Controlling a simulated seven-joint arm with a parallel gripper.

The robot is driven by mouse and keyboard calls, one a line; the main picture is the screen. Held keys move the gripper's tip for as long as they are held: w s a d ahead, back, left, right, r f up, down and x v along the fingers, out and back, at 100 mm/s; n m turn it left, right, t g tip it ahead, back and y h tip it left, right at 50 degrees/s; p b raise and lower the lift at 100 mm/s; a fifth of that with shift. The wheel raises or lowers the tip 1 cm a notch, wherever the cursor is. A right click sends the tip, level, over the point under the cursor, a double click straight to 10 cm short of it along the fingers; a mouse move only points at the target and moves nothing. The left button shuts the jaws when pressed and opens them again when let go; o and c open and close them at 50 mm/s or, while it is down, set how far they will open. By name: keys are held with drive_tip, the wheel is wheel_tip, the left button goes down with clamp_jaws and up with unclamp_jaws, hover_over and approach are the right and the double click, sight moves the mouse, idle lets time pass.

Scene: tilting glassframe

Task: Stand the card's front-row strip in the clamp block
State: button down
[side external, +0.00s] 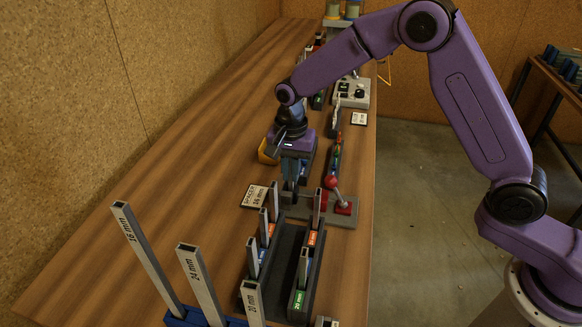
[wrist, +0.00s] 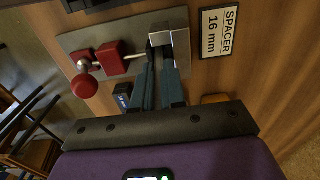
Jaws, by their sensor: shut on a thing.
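The card (side external: 255,197) lies flat on the bench left of the clamp block; in the wrist view the card (wrist: 218,31) reads "SPACER 16 mm". The clamp block (side external: 300,206) is a grey base with a red-knobbed lever on its right; in the wrist view its metal jaws (wrist: 181,44) stand at the fingertips. My gripper (side external: 290,183) points down over the block's left end. In the wrist view my gripper's teal fingers (wrist: 160,68) are close together, shut on a strip that is mostly hidden between them. I cannot tell how deep the strip sits in the block.
A dark rack (side external: 263,284) with several upright strips stands nearer the camera. Tall tubes (side external: 147,255) stand in a blue holder at the front. The bench left of the card is clear.

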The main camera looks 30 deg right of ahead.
drive_tip(key=c, duration=1.1)
unclamp_jaws()
wheel_tip(320, 180, up, 17)
drive_tip(key=shift+r, duration=0.2)
drive_tip(key=s+d+f+n, duration=0.2)
drive_tip(key=s+d+n, duration=0.3)
drive_tip(key=s, duration=0.6)
drive_tip(key=s+d+f+n, duration=0.3)
drive_tip(key=s+d+n, duration=0.2)
drive_tip(key=s+n, duration=0.4)
drive_tip(key=s+d+f+n, duration=0.2)
drive_tip(key=s+d+n, duration=0.3)
drive_tip(key=s, duration=0.9)
drive_tip(key=n, duration=0.2)
drive_tip(key=shift+s+d+f+n, duration=0.15)
drive_tip(key=shift+d+f+n, duration=0.1)
drive_tip(key=shift+d+n, duration=0.1)
